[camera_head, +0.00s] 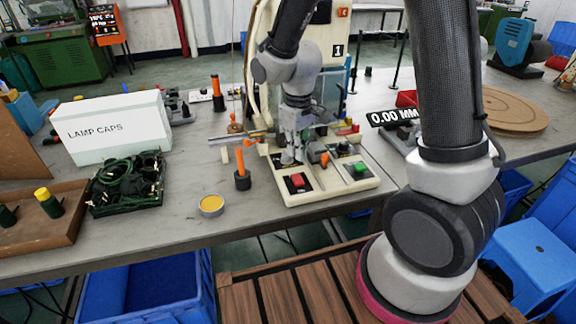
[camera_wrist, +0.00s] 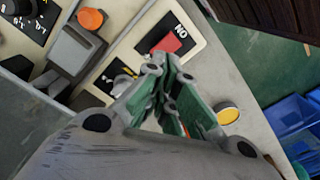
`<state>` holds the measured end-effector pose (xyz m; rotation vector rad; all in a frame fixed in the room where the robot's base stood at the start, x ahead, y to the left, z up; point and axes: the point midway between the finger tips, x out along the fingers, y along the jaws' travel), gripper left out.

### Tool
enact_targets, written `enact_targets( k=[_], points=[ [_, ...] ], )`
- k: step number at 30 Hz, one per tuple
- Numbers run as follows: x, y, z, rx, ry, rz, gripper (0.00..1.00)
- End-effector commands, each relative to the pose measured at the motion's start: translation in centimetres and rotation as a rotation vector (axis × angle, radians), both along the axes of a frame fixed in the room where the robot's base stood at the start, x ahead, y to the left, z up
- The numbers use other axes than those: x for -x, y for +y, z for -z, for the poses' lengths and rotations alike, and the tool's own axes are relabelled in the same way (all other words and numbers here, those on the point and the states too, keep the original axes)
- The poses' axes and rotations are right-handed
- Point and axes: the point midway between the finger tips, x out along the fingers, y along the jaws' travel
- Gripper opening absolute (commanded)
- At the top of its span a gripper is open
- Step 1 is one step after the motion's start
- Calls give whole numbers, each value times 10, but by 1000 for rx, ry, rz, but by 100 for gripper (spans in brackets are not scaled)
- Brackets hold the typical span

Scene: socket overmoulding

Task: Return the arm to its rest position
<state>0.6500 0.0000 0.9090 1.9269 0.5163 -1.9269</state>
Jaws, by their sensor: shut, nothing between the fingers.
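My arm reaches over the table in the head view, with my gripper (camera_head: 291,158) hanging down in front of the moulding machine. In the wrist view my gripper (camera_wrist: 172,75) is shut, its green-padded fingers together with nothing between them. Below it lies the machine's cream control base (camera_head: 330,190), with a red button (camera_head: 297,181) and a green button (camera_head: 360,168). The red button also shows just beyond the fingertips in the wrist view (camera_wrist: 168,45). I cannot tell whether the fingertips touch the panel.
An orange-handled tool (camera_head: 241,170) stands upright left of the base, near a yellow-filled round tin (camera_head: 211,205). A white LAMP CAPS box (camera_head: 115,128), a black crate of cables (camera_head: 126,185) and a wooden tray (camera_head: 70,225) are further left. Bare table lies around the tin.

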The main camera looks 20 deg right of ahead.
Motion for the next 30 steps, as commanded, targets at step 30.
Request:
enact_targets(
  k=[30],
  points=[
    [180,-135,-191,-80,-257,460,0]
  ],
)
